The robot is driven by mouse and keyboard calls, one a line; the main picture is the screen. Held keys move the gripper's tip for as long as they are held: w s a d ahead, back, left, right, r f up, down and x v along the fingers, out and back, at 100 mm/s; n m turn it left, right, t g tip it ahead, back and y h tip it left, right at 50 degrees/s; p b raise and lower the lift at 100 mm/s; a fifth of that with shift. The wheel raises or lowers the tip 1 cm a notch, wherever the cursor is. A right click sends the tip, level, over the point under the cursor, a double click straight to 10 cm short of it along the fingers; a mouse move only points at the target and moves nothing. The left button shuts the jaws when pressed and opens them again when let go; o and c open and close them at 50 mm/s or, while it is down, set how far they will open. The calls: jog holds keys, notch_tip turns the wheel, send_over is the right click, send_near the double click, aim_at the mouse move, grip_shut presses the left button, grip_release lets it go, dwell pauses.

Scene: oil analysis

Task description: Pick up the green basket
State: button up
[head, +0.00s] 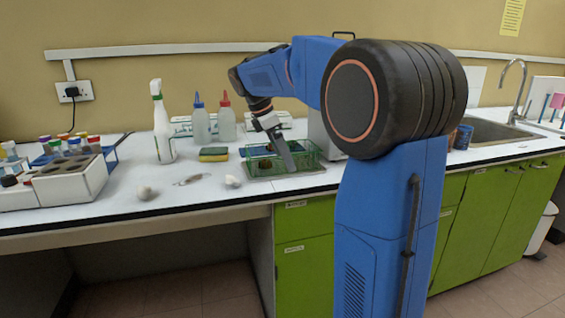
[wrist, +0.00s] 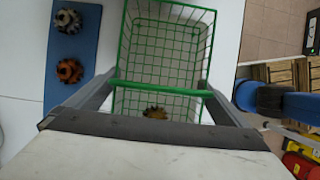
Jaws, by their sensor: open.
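The green basket (head: 307,157) is a wire basket on the white counter in the head view, partly hidden by my gripper. It fills the upper middle of the wrist view, where its green bar (wrist: 165,89) runs across between my fingers. My gripper (wrist: 162,83) is open, with one finger on each side of the basket's width. In the head view my gripper (head: 284,160) points down into or over the basket. I cannot tell whether the fingers touch the wire. A brown-gold toothed part (wrist: 155,112) shows inside the basket.
A blue mat (wrist: 72,85) with two toothed parts lies beside the basket. A sponge (head: 213,154), a spray bottle (head: 161,125) and two squeeze bottles (head: 226,120) stand to the left. The counter's front edge is close to the basket.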

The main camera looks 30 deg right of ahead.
jog(key=shift+c, duration=0.3)
jog(key=c, duration=0.8)
notch_tip(320, 180, up, 10)
